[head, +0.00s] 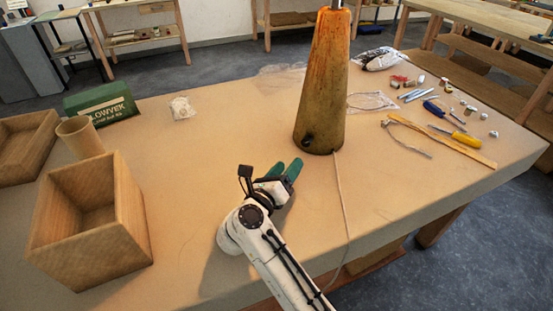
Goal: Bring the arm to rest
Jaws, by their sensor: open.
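My gripper (286,170) is open and empty, its two green fingers pointing toward the back right. It is over the front middle of the table (215,165), to the lower left of the lamp base. My white arm reaches in from the bottom edge of the head view. The lamp base (324,85) is a tall, tapered, orange-brown body standing upright, with a dark hole low on its side. A pale cord (342,195) runs from its foot toward the front edge. The fingers look apart from the lamp base.
At left are an open wooden box (120,240), a cardboard tube (80,138), a shallow wooden tray (20,150) and a green box (101,104). At right lie a yellow screwdriver (466,139), a blue screwdriver (433,108), a wooden ruler (450,145) and small parts. The table between is mostly clear.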

